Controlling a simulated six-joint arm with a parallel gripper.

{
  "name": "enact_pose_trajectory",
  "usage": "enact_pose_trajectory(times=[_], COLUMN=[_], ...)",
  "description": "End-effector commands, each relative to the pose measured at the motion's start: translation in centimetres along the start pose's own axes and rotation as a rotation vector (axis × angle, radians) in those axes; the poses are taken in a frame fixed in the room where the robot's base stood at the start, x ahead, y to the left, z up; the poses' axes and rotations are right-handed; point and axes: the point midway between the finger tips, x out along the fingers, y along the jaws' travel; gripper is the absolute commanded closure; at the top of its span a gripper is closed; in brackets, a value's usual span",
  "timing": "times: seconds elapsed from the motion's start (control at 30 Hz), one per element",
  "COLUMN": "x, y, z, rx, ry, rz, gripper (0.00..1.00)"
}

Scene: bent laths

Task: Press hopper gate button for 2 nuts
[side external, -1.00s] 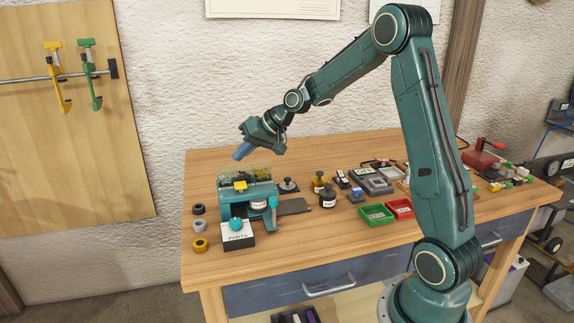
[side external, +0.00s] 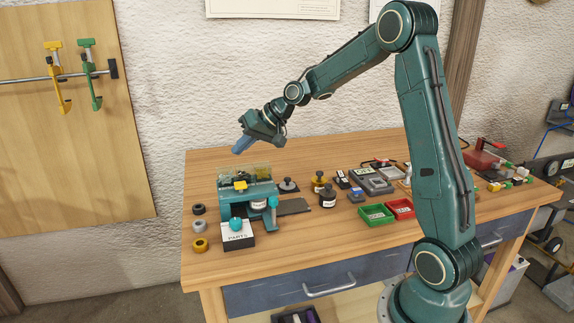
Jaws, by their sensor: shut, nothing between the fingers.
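The hopper (side external: 247,190) is a teal machine with a clear-topped bin, standing on the left part of the bench. A yellow piece (side external: 240,185) sits on its front upper side. A round teal knob or button (side external: 236,225) sits on a box labelled PARTS (side external: 238,238) in front of it. I cannot tell which of these is the gate button. My gripper (side external: 241,147) is shut and empty, with blue fingers, in the air above the hopper and apart from it. Any nuts inside the bin are too small to make out.
Black, grey and yellow rings (side external: 200,227) lie left of the hopper. Dark and yellow knobbed pots (side external: 327,196) stand to its right, then green (side external: 376,214) and red (side external: 400,208) trays. The bench top (side external: 300,240) is clear at the front middle.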

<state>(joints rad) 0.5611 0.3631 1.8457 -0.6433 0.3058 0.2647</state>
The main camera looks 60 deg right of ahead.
Motion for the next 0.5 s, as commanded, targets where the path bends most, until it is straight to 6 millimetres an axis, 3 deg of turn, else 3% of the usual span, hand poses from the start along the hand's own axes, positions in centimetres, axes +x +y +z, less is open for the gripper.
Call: enact_pose_trajectory(times=[0.5], x=[3.7], y=[2.7], z=[2.7], rx=[0.002], ry=[-0.003], rz=[0.000], gripper=[1.00])
